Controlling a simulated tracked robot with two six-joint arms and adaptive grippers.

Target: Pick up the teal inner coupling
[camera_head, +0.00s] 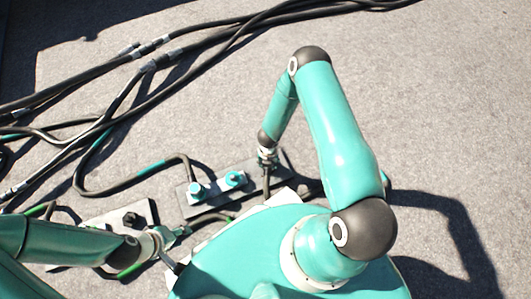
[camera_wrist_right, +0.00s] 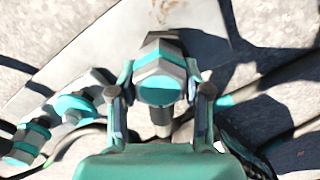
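A teal and grey hexagonal coupling (camera_wrist_right: 160,82) sits between the fingers of my right gripper (camera_wrist_right: 161,70) in the right wrist view. The teal fingertips appear to press on its two sides. I cannot tell whether it is clear of the plate. In the head view my right gripper (camera_head: 266,158) points down at the right end of a grey plate (camera_head: 215,193), and the held coupling is hidden there. My left gripper (camera_head: 180,250) is low at the left with its fingers spread and nothing visible between them.
Two other teal couplings, one at left (camera_head: 195,191) and one in the middle (camera_head: 234,179), stand on the plate. A second plate (camera_head: 125,212) lies by my left arm. Black cables (camera_head: 140,105) cross the upper left ground. Open ground lies right.

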